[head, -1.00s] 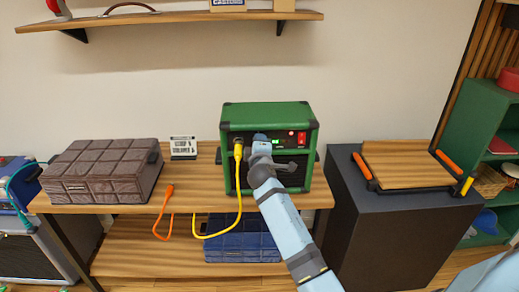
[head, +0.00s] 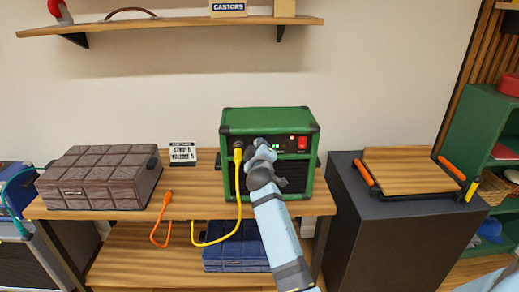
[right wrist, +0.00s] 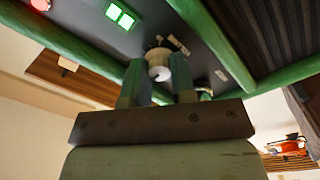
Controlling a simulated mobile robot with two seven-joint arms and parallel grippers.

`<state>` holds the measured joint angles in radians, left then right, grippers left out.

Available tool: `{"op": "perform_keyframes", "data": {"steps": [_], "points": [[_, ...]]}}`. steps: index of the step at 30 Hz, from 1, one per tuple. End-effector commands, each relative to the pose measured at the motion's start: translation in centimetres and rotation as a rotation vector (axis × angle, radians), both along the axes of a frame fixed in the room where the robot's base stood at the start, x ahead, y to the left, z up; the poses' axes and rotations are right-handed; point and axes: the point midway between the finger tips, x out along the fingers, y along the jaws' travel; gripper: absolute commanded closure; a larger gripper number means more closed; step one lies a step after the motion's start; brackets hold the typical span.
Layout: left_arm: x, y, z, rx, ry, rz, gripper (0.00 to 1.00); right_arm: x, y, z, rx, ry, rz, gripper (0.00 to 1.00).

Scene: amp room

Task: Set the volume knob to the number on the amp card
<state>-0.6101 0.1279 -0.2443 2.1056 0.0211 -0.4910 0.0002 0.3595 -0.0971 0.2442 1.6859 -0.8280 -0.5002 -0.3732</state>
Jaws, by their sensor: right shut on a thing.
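The green amp (head: 270,118) stands on the wooden bench. Its front panel faces me. My right gripper (head: 262,148) is at the panel, between the yellow cable's plug and the green display (head: 276,147). In the right wrist view the gripper (right wrist: 157,82) has its fingers on both sides of the pale volume knob (right wrist: 158,66) and is shut on it. The display also shows in that view (right wrist: 121,16), but I cannot read it surely. The white amp card (head: 182,154) stands left of the amp, its print too small to read surely. My left gripper is out of view.
A yellow cable (head: 237,205) hangs from the amp's front beside my right arm. A brown quilted case (head: 100,175) lies at the bench's left, with an orange cable (head: 158,220) below. A red switch (head: 302,143) sits at the panel's right.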

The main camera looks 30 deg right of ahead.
Motion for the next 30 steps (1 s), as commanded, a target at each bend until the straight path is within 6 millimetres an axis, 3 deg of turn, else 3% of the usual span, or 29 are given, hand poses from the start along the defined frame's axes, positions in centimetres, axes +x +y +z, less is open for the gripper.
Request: {"op": "perform_keyframes", "data": {"steps": [8,9,12,30], "points": [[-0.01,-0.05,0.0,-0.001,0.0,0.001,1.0,0.0,0.02,-0.03,0.0,0.001,0.001,1.0],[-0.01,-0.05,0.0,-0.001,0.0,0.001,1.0,0.0,0.02,-0.02,0.0,0.0,0.0,0.74],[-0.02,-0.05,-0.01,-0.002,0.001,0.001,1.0,0.01,0.03,-0.02,-0.001,0.001,0.0,0.51],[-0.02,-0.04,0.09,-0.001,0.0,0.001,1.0,-0.01,-0.15,0.23,-0.003,-0.002,0.0,0.51]]}}
